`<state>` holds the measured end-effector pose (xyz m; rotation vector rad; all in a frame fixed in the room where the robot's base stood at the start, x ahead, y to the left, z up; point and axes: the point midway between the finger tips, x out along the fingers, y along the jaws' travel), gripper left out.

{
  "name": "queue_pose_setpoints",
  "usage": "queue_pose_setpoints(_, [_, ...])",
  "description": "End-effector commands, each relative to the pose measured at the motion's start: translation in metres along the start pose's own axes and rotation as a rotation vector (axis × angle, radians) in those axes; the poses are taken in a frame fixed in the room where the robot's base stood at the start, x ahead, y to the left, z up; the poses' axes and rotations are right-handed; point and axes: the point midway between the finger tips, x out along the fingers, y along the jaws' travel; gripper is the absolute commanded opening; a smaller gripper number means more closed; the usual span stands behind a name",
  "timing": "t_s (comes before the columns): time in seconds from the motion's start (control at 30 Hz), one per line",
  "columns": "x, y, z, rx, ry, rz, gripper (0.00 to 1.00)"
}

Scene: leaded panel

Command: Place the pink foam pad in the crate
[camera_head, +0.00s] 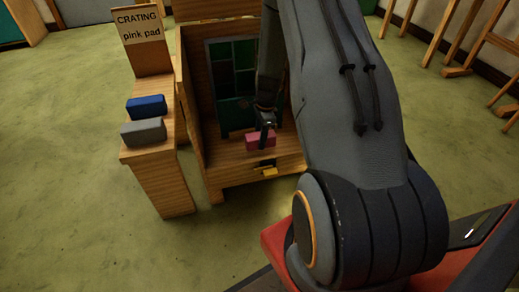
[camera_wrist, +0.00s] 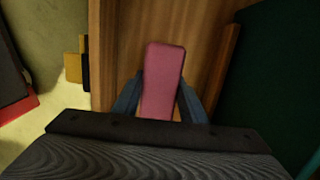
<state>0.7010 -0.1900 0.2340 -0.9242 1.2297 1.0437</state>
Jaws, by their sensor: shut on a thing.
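The pink foam pad (camera_head: 258,141) is held between the fingers of my gripper (camera_head: 266,123), over the front part of the wooden crate (camera_head: 232,180). In the wrist view the pink pad (camera_wrist: 163,80) sits between the two fingers of my gripper (camera_wrist: 160,100), with the crate's wooden floor (camera_wrist: 120,50) behind it. My gripper is shut on the pad. I cannot tell whether the pad touches the crate floor. A green leaded panel (camera_head: 232,85) stands upright at the back of the crate. My arm hides the crate's right side.
A wooden stand (camera_head: 160,175) left of the crate holds a blue pad (camera_head: 146,106) and a grey pad (camera_head: 143,132). A sign (camera_head: 138,24) behind it reads "CRATING pink pad". A yellow piece (camera_head: 268,171) is on the crate's front edge. Wooden easels (camera_head: 455,40) stand at the right.

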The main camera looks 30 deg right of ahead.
Motion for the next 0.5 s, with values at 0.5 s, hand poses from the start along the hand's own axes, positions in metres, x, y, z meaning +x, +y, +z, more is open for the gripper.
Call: queue_pose_setpoints(0.5, [0.046, 0.0, -0.006, -0.001, 0.0, 0.0, 0.17])
